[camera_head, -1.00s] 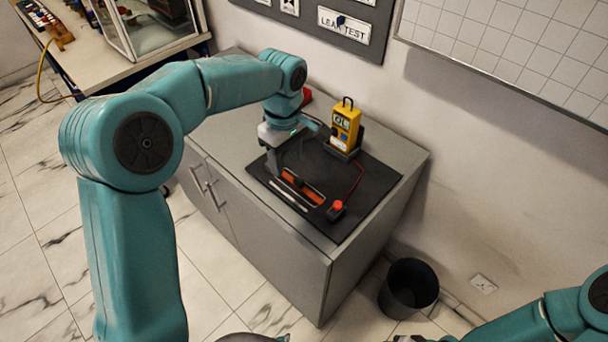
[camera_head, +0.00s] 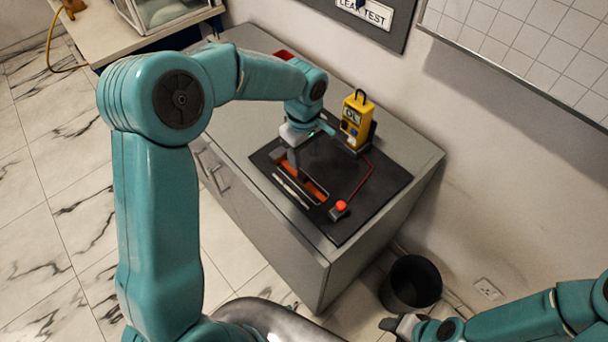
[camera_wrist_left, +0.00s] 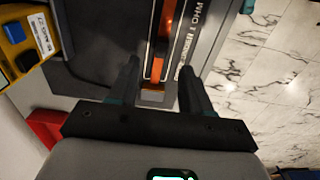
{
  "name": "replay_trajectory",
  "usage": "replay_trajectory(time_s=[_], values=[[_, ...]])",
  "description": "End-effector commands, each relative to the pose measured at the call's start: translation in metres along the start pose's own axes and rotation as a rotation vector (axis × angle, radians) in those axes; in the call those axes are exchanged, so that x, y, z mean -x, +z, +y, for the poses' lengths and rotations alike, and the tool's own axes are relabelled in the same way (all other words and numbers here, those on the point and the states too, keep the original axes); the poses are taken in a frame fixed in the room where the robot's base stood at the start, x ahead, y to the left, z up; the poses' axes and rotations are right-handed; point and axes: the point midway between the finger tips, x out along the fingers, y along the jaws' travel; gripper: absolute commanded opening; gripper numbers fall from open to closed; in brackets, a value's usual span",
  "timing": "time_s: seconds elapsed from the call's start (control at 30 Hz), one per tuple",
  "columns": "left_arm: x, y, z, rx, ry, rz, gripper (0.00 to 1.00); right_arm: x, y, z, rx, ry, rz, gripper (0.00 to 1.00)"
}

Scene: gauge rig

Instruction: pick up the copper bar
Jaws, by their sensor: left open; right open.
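The copper bar (camera_head: 314,189) is a flat orange strip in a pale-edged slot on the black mat (camera_head: 360,200) on the grey cabinet. My left gripper (camera_head: 294,172) is over the bar's far part and hides some of it. In the left wrist view the copper bar (camera_wrist_left: 157,50) runs between the two fingers of my left gripper (camera_wrist_left: 158,70), which are open with a gap on each side. I cannot tell how high the fingertips are above it. My right gripper (camera_head: 392,324) is low at the right, open and empty, away from the cabinet.
A yellow meter (camera_head: 356,120) stands behind the slot, with a red lead to a small box with a red button (camera_head: 340,208). A red object (camera_head: 284,55) lies at the cabinet's back. A dark bin (camera_head: 412,283) stands on the floor.

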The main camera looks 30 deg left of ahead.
Motion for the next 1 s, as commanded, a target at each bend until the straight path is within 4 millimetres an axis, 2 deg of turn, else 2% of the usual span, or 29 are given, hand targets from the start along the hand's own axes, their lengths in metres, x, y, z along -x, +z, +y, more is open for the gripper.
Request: replay_trajectory(time_s=[0.1,0.33,0.6,0.87,0.9,0.97,1.0], values=[[-0.019,-0.001,-0.001,0.001,-0.003,-0.001,0.49,0.002,0.0,-0.001,0.0,0.0,0.0,0.5],[-0.037,-0.002,0.001,0.0,-0.002,0.0,0.49,0.006,0.0,-0.002,0.0,0.0,0.0,0.5],[-0.078,-0.004,0.003,0.0,-0.001,0.0,0.49,0.015,0.0,-0.005,0.0,0.0,0.0,0.5],[-0.082,-0.004,0.004,0.0,0.001,0.001,0.49,0.014,0.0,-0.005,0.0,0.0,0.0,0.5],[-0.082,-0.004,0.004,0.0,0.001,0.001,0.42,0.014,0.0,-0.005,0.0,0.0,0.0,0.5],[-0.082,-0.004,0.004,0.0,0.001,0.001,0.23,0.014,0.0,-0.005,0.0,0.0,0.0,0.5],[-0.082,-0.004,0.004,0.0,0.001,0.001,0.1,0.014,0.0,-0.005,0.0,0.0,0.0,0.5]])
